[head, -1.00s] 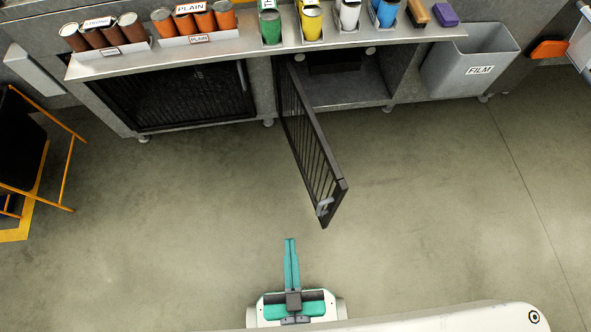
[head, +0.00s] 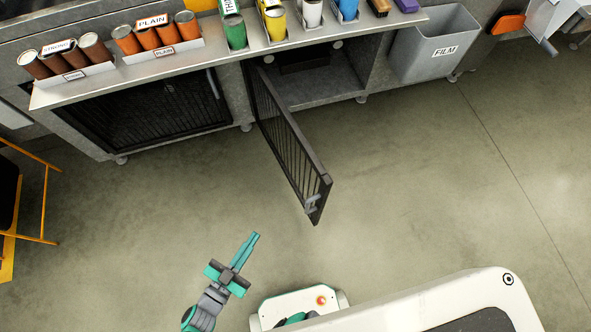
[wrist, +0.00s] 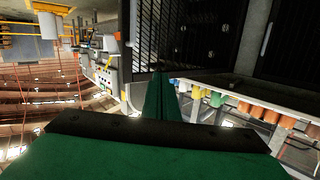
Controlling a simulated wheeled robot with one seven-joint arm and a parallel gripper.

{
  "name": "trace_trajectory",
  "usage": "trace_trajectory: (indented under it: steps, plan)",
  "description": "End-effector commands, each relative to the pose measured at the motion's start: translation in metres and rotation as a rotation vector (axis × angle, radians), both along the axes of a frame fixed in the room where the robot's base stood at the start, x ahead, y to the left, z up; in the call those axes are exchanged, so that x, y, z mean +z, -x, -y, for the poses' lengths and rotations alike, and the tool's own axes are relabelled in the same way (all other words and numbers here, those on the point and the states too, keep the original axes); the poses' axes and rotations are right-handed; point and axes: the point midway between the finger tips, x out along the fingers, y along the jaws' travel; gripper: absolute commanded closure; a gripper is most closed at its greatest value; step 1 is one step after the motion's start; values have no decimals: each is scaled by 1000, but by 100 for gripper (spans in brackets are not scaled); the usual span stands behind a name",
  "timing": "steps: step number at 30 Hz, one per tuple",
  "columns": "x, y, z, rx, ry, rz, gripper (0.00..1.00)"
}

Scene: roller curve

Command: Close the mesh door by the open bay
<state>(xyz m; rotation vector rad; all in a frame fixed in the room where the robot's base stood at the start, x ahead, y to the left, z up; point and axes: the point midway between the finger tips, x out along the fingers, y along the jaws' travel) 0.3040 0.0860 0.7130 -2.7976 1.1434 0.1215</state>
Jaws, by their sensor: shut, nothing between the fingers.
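The dark mesh door (head: 290,148) stands swung out from the counter, hinged at the left side of the open bay (head: 312,88). A grey handle (head: 312,204) is at its free outer end. My gripper (head: 255,236) is in front of the door, to the left of its free end and apart from it. Its teal fingers are shut with nothing between them, pointing up and right. In the wrist view the shut green fingers (wrist: 163,98) point ahead, with dark mesh (wrist: 152,35) just beyond them; whether they touch it cannot be told.
A second mesh door (head: 160,115) is closed at the left of the counter (head: 240,62). Cans stand in racks on top. A grey FILM bin (head: 440,42) is at the right and an orange frame (head: 45,205) at the left. The floor around the door is clear.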

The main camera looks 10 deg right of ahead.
Motion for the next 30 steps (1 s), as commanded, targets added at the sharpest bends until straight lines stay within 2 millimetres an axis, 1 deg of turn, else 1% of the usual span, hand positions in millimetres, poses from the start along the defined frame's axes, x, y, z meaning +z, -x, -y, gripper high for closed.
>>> trace_trajectory:
  steps: [1, 4, 7, 11, 15, 18, 21, 26, 30]
  plan:
    - [-5, -14, 0, -51, 4, 6, 100]
    - [-11, -40, -1, -139, 20, 13, 100]
    - [-15, -66, 2, -225, 39, 16, 100]
    - [-18, -100, 12, -337, 67, 16, 100]
    - [-18, -132, 29, -442, 100, 9, 100]
    - [-18, -147, 41, -499, 120, 2, 100]
    - [-18, -157, 49, -536, 132, -5, 100]
    - [-17, -165, 57, -563, 144, -10, 100]
    - [-16, -167, 69, -566, 147, -9, 100]
